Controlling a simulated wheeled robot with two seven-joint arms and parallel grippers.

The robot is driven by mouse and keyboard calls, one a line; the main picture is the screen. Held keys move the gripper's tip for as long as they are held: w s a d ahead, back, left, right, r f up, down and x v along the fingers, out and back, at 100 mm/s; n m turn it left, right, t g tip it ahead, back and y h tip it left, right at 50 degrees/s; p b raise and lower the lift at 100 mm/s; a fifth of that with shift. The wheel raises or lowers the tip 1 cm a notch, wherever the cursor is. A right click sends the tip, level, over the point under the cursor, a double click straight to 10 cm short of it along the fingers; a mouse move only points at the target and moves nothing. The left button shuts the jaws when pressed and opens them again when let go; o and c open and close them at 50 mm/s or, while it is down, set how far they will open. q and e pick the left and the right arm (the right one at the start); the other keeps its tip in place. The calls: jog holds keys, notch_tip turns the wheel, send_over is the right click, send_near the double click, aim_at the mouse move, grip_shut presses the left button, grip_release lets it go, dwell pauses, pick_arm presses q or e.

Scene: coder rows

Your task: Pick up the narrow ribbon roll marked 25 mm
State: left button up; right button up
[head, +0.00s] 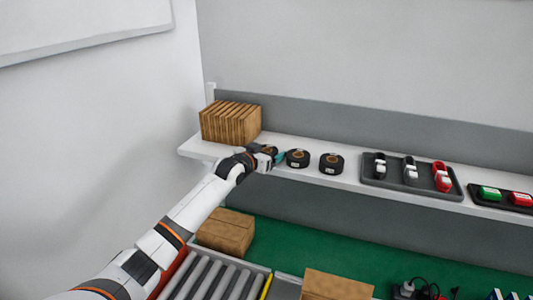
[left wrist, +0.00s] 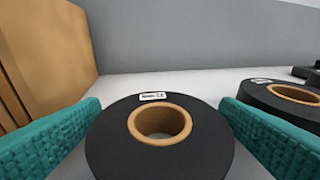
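Three black ribbon rolls with brown cores lie flat in a row on the white shelf. The leftmost roll (head: 268,149) is partly hidden by my left gripper (head: 274,156). In the left wrist view this roll (left wrist: 112,145) lies between the two teal fingers of my left gripper (left wrist: 160,101), which are open, one on each side. Its white label is upside down and too small to read surely. The middle roll (head: 297,163) is just right of the gripper and shows at the right in the wrist view (left wrist: 262,98). The right roll (head: 331,168) stands apart. My right gripper is not in view.
Several upright cardboard pieces (head: 230,122) stand left of the rolls, close to the gripper. A dark tray (head: 398,184) with tape dispensers lies to the right, then another tray (head: 488,203). Below are a roller conveyor (head: 215,280) and a cardboard box (head: 227,232).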

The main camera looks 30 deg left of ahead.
pick_arm(q)
jog(key=c, duration=0.9)
jog(key=shift+r, duration=0.1)
